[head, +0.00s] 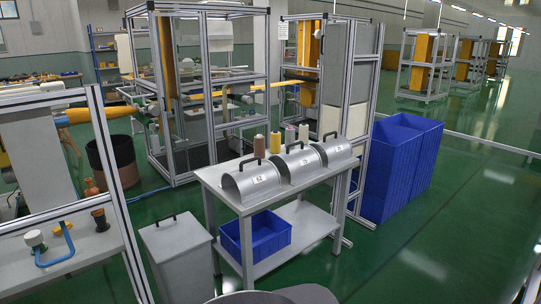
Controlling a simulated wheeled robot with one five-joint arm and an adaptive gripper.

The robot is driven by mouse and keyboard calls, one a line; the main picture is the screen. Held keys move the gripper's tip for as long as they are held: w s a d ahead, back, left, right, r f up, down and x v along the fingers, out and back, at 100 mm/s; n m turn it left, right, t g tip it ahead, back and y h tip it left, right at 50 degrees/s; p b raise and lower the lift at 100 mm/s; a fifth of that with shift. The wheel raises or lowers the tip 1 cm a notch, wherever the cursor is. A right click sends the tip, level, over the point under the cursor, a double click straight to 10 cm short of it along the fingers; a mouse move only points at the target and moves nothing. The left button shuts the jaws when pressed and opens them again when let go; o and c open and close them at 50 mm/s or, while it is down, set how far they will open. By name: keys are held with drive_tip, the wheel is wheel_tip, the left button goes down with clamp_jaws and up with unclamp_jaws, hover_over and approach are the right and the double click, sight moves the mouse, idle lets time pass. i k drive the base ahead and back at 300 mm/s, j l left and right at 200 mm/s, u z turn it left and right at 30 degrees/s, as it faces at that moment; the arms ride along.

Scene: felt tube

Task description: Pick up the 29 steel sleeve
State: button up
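Three curved grey steel sleeves with black top handles stand in a row on a small grey table (268,207). The nearest, left sleeve (240,188) carries a label that looks like 62. The labels on the middle sleeve (290,172) and the far right sleeve (328,155) are too small to read surely, so I cannot tell which one is 29. My gripper is not in view.
Several thread spools (275,143) stand behind the sleeves. A blue bin (266,238) sits on the table's lower shelf. A grey lidded box (176,254) stands left of the table, tall blue crates (393,170) to the right. Green floor (440,240) is open at right.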

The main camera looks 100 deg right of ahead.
sight(338, 150)
drive_tip(key=k+z, duration=0.1)
drive_tip(key=z, duration=0.35)
drive_tip(key=k+l+z, duration=0.1)
drive_tip(key=z, duration=0.35)
drive_tip(key=l+z, duration=0.15)
drive_tip(key=z, duration=0.35)
drive_tip(key=k+l+z, duration=0.1)
drive_tip(key=z, duration=0.35)
drive_tip(key=l+z, duration=0.25)
drive_tip(key=z, duration=0.2)
drive_tip(key=l+z, duration=0.15)
drive_tip(key=z, duration=0.3)
drive_tip(key=l+z, duration=0.15)
drive_tip(key=z, duration=0.3)
drive_tip(key=i+l+z, duration=0.1)
drive_tip(key=z, duration=0.35)
